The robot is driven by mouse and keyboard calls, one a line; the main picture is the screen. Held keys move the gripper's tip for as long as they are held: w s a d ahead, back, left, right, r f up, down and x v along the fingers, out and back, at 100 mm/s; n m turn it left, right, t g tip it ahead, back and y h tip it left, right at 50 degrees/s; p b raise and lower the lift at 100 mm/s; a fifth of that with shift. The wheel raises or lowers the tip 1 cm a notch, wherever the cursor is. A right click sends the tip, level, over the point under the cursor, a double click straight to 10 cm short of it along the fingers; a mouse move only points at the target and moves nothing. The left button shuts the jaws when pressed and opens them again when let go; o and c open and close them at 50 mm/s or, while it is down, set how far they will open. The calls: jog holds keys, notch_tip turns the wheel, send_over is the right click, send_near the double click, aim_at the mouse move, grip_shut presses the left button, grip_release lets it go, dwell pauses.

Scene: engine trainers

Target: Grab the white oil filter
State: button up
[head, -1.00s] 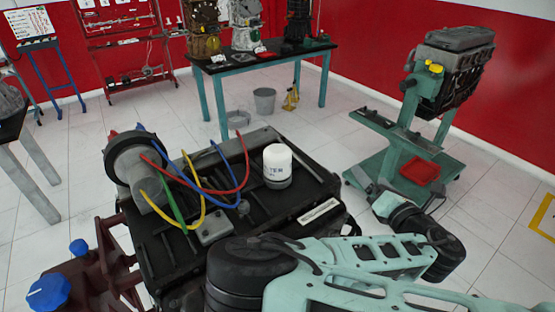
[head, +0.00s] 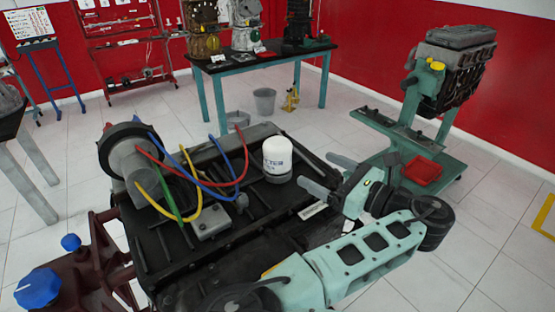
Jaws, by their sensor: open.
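My gripper (head: 327,174) is to the right of the filter, over the cart's right edge. Its two grey fingers are spread apart and point left toward the filter. The gap between them is empty. The filter appears apart from both fingers, though the exact distance in depth is hard to tell.
A round grey part with coloured cables (head: 128,165) sits left of the filter on the cart. An engine on a green stand (head: 450,75) with a red tray (head: 422,172) is at the right. A table with engines (head: 265,62) stands behind. A grey bucket (head: 265,101) is on the floor.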

aim_at(291, 155)
jog(key=shift+w+a+r, duration=0.2)
jog(key=shift+w+a, duration=0.1)
jog(key=shift+a, duration=0.2)
jog(key=x, duration=0.7)
jog(key=shift+a, duration=0.25)
jog(key=shift+s+r+p+x, duration=0.1)
jog(key=shift+r+p+x, duration=0.1)
jog(key=shift+x, duration=1.15)
jog(key=shift+s+r+p+x, duration=0.1)
jog(key=shift+r+p+x, duration=0.05)
jog(key=shift+x, duration=1.2)
jog(key=shift+a, duration=0.2)
jog(key=shift+c, duration=0.4)
jog(key=shift+s, duration=0.1)
jog(key=c, duration=1.1)
